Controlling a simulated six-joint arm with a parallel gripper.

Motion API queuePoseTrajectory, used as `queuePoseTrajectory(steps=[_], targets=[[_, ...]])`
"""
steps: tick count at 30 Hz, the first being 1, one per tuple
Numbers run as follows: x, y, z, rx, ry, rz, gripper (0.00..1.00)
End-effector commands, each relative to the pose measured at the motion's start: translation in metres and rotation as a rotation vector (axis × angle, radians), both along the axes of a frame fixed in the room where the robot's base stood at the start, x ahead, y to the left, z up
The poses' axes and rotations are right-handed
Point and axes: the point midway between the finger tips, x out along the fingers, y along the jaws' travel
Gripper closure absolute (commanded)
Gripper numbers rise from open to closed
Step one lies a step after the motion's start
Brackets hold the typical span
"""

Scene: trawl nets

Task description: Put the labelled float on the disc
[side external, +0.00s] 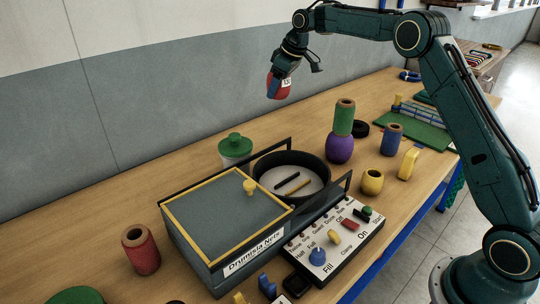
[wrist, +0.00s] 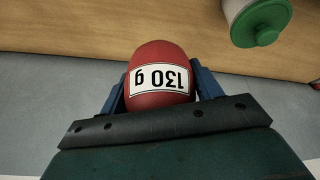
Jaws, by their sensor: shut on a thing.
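A flat black round piece (side external: 361,129) lies farther back. I cannot tell which is the disc.
A yellow-edged box (side external: 215,215) and a control panel (side external: 335,245) adjoin the pan. A green-lidded jar (side external: 235,148) stands behind; it also shows in the wrist view (wrist: 262,22). A green spool (side external: 344,118) sits on a purple ball (side external: 340,149). A red spool (side external: 140,250) stands left.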

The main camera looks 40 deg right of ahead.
Motion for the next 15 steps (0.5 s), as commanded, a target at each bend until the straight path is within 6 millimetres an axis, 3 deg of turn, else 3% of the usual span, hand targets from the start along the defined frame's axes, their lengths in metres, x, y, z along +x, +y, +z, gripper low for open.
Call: queuePoseTrajectory(steps=[8, 15], targets=[[-0.003, -0.021, 0.003, 0.006, -0.003, -0.018, 0.59], [-0.015, -0.078, 0.009, 0.019, -0.007, -0.061, 0.59]])
